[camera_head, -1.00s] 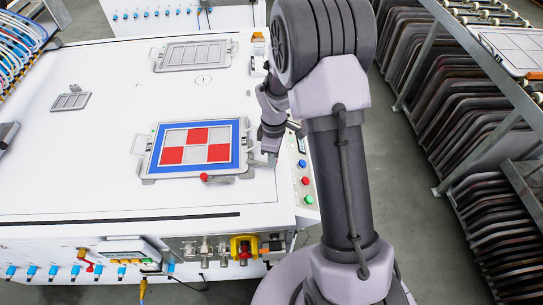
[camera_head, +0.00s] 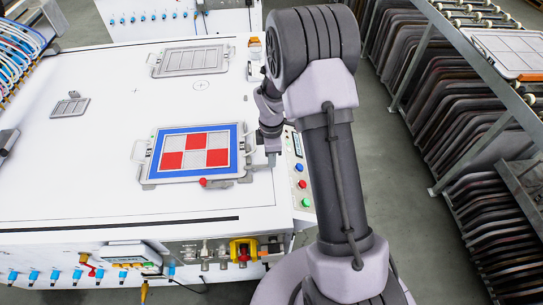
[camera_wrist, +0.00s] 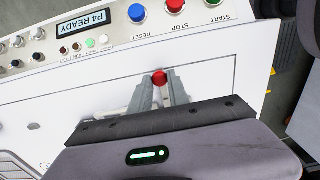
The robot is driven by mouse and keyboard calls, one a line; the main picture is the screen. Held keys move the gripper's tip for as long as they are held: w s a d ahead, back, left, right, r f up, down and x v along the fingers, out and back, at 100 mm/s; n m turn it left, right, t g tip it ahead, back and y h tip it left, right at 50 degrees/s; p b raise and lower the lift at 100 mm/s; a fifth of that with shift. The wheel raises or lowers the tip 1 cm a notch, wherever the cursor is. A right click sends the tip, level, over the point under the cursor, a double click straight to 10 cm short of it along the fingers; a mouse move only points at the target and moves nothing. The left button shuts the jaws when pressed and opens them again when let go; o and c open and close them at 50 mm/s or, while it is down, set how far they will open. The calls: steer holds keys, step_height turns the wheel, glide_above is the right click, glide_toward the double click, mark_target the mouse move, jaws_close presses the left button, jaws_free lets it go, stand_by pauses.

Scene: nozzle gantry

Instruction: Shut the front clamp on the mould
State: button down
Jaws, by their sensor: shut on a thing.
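The mould (camera_head: 156,178), a pale grey frame around a red, grey and blue-bordered panel, lies on the white table. A grey clamp fitting (camera_head: 222,184) sits along its front edge, with a red ball (camera_head: 203,182) at its left end. My gripper (camera_head: 272,163) is low over the table, right of the mould's front right corner. In the wrist view my gripper (camera_wrist: 160,92) is shut on a red knob (camera_wrist: 160,77), between the fingertips. My arm hides this knob in the head view; its link to the clamp is not clear.
A button panel (camera_head: 302,184) with blue, red and green buttons runs along the table's right edge, close to my gripper; it also shows in the wrist view (camera_wrist: 130,45). Another grey frame (camera_head: 190,61) lies at the back. The table left of the mould is mostly clear.

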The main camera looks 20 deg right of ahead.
steer(key=c, duration=1.3)
jaws_free()
steer(key=shift+o, duration=0.2)
steer(key=shift+r, duration=0.1)
step_height(320, 180, up, 17)
steer(key=p, duration=0.4)
steer(key=shift+r+p, duration=0.15)
steer(key=shift+p, duration=0.15)
